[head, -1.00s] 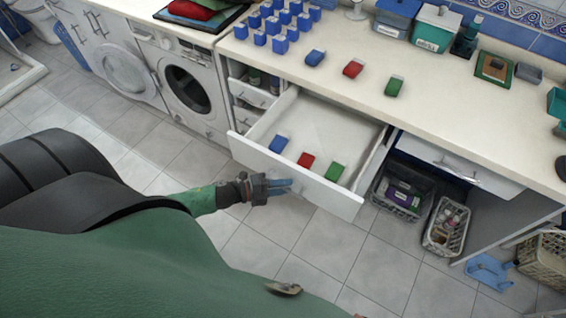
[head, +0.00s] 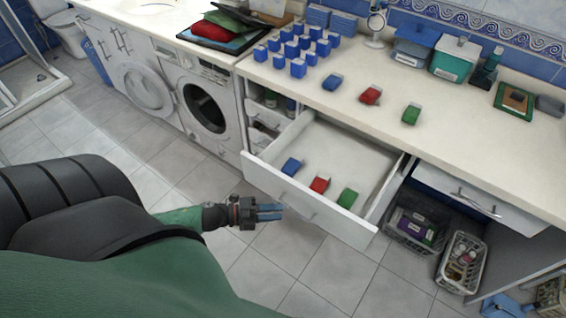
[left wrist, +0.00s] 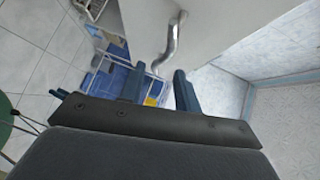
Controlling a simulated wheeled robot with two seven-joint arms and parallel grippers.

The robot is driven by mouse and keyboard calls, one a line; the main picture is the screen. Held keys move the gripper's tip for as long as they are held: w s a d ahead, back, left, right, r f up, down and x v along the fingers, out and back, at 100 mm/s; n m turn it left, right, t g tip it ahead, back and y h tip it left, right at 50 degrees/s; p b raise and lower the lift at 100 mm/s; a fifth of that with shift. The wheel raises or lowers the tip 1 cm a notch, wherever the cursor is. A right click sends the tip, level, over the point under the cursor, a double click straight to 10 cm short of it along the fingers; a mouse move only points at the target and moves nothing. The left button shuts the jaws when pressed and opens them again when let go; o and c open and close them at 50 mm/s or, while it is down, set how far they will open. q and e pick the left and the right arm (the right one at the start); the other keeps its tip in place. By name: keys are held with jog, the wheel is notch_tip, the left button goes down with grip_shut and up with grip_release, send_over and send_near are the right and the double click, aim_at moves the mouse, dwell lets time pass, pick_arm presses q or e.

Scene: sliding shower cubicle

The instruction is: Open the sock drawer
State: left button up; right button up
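A white drawer (head: 352,150) under the counter stands pulled well out in the head view. Blue (head: 291,167), red (head: 319,185) and green (head: 347,198) small items lie inside near its front. No label shows that it is the sock drawer. My left gripper (head: 270,212) is in front of the drawer's front panel, lower left of its handle (head: 303,208). In the left wrist view the two fingers of the left gripper (left wrist: 160,90) are apart with nothing between them, and a curved metal handle (left wrist: 173,45) shows just beyond. My right gripper is not in view.
Another white drawer (head: 470,192) is at the right, with baskets (head: 462,262) below it. A washing machine (head: 200,95) stands left of the open drawer. The counter (head: 450,110) carries blue boxes and small coloured items. The tiled floor before the drawer is clear.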

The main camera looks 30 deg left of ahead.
pick_arm(q)
jog(key=shift+s+a+r, duration=0.1)
jog(key=shift+s+a, duration=0.4)
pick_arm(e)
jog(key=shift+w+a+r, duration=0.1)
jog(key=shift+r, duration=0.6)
